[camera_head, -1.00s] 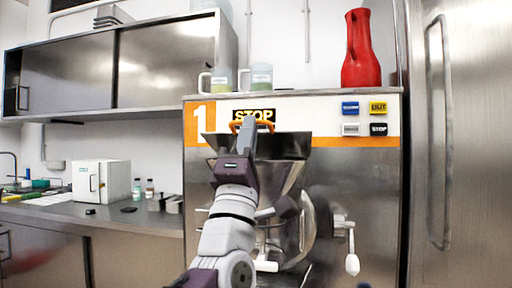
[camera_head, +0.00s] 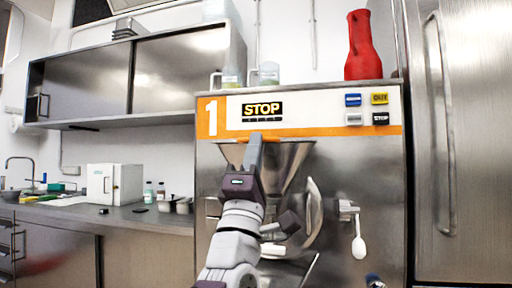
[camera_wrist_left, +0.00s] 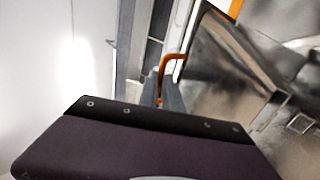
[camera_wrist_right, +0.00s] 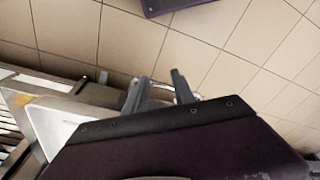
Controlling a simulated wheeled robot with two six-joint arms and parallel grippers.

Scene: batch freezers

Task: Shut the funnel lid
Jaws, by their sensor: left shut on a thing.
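The funnel (camera_head: 290,165) is a steel hopper on the front of the machine. An orange handle (camera_head: 270,140) shows at its top edge, and in the left wrist view it is a curved orange bar (camera_wrist_left: 170,62). My left gripper (camera_head: 255,140) is shut on this handle at the top of the funnel. The lid is seen nearly edge-on and partly hidden by my left arm, so I cannot tell its angle. In the right wrist view, my right gripper (camera_wrist_right: 158,88) has its fingers apart with nothing between them.
The machine's front has a STOP label (camera_head: 262,109) and several buttons (camera_head: 367,109). A red jug (camera_head: 362,45) stands on its top. A white-knobbed lever (camera_head: 358,245) sticks out at right. A steel door (camera_head: 465,150) stands further right, a counter (camera_head: 100,215) at left.

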